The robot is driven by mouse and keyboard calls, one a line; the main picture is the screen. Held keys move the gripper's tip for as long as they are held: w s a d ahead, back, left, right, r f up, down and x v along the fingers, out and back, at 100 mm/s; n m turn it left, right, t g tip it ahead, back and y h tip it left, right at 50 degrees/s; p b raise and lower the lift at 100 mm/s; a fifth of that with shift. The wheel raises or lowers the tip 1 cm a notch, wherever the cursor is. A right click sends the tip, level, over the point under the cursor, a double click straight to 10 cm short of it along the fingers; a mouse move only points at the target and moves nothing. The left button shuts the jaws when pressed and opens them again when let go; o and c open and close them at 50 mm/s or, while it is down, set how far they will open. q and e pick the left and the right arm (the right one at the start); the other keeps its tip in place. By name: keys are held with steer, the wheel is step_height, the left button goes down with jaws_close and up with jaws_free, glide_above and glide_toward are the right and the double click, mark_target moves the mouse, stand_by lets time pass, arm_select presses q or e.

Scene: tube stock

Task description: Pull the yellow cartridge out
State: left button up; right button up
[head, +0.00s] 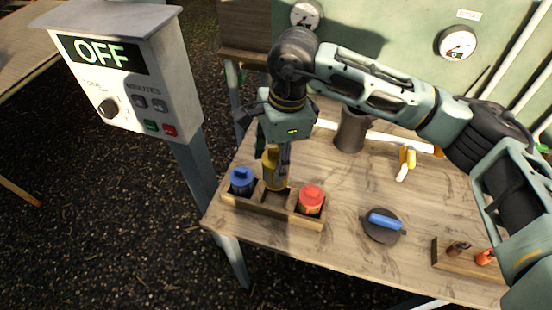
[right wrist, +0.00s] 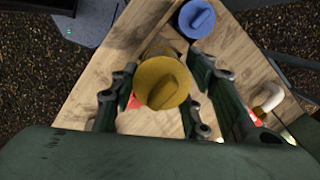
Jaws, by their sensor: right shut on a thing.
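The yellow cartridge (head: 271,170) stands upright over the middle slot of the wooden rack (head: 262,210). Its top is higher than the blue cartridge (head: 241,181) to its left and the red cartridge (head: 311,199) to its right. I cannot tell whether its lower end is still inside the slot. My right gripper (head: 279,160) comes down from above and is shut on the yellow cartridge. In the right wrist view the yellow cap (right wrist: 162,81) is between the two fingers, and the blue cartridge (right wrist: 197,19) is beyond it. My left gripper is out of view.
A control box (head: 125,75) reading OFF stands at the left. On the table (head: 330,245) are a dark round piece with a blue handle (head: 383,224), a grey cup (head: 352,130), a yellow-and-white item (head: 405,162) and a small wooden block (head: 462,262). Gauges are on the back panel.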

mark_target(276, 150)
steer(key=shift+r+p, duration=0.55)
steer(key=shift+r, duration=1.4)
